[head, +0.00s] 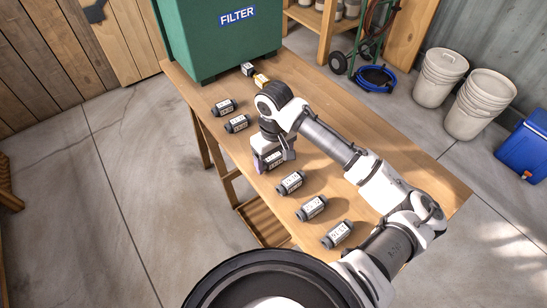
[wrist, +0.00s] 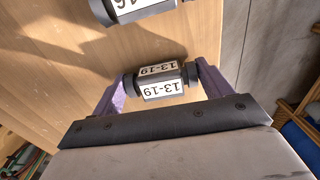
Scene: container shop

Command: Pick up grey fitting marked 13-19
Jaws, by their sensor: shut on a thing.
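The grey fitting marked 13-19 (wrist: 160,82) lies between the purple-padded fingers of my gripper (wrist: 158,84) in the wrist view, with its white labels facing the camera. The fingers close on its two dark ends. In the head view my gripper (head: 272,160) is over the wooden table, shut on this fitting (head: 275,159), which is partly hidden by the gripper. I cannot tell whether the fitting still touches the table.
Another fitting (wrist: 145,8) shows in the wrist view.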

